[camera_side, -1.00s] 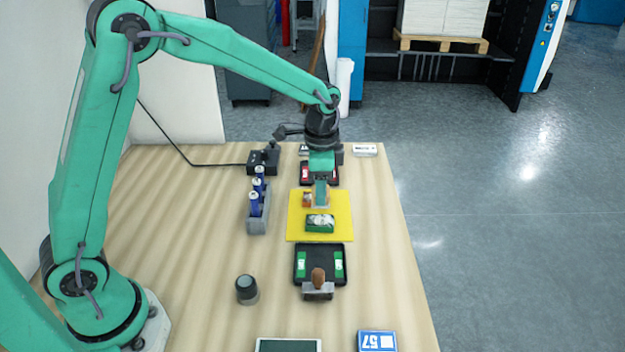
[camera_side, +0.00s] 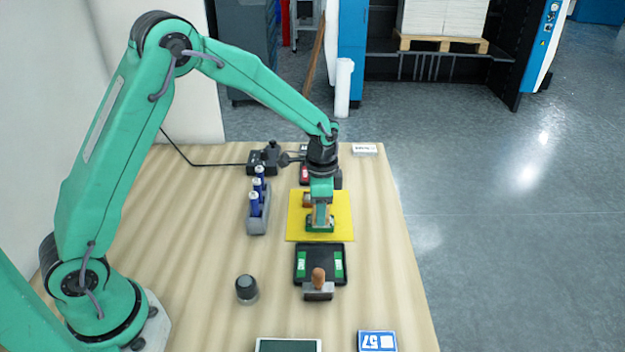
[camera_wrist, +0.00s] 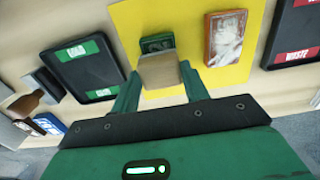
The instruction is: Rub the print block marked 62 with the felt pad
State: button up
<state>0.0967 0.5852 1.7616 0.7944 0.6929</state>
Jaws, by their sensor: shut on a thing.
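My gripper (camera_side: 321,200) is shut on a beige block-shaped pad, the felt pad (camera_wrist: 158,70). The pad is at the green print block (camera_side: 314,229), on or just above it; contact is not clear. The green block also shows in the wrist view (camera_wrist: 157,43), partly hidden by the pad. An orange-brown print block (camera_wrist: 225,38) with a pale picture lies beside it. Both blocks lie on the yellow mat (camera_side: 341,205). I cannot read the number 62 on either block.
A black tray with green labels (camera_side: 341,247) lies in front of the mat, with a wooden-handled tool (camera_side: 318,286) at its near edge. A red-labelled waste tray (camera_wrist: 300,30) lies beyond the mat. Blue bottles stand in a rack (camera_side: 257,222) to the left.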

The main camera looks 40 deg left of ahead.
jog(key=shift+w+a, duration=0.75)
jog(key=shift+w, duration=0.1)
jog(key=s+d, duration=0.2)
jog(key=s, duration=0.1)
jog(key=shift+d, duration=0.35)
jog(key=shift+s+a, duration=0.1)
jog(key=shift+a, duration=0.2)
jog(key=shift+w+a, duration=1.25)
jog(key=shift+w, duration=0.2)
jog(key=s+d, duration=0.2)
jog(key=s, duration=0.1)
jog(key=shift+d, duration=0.35)
jog(key=shift+r, duration=4.1)
jog(key=shift+d, duration=0.1)
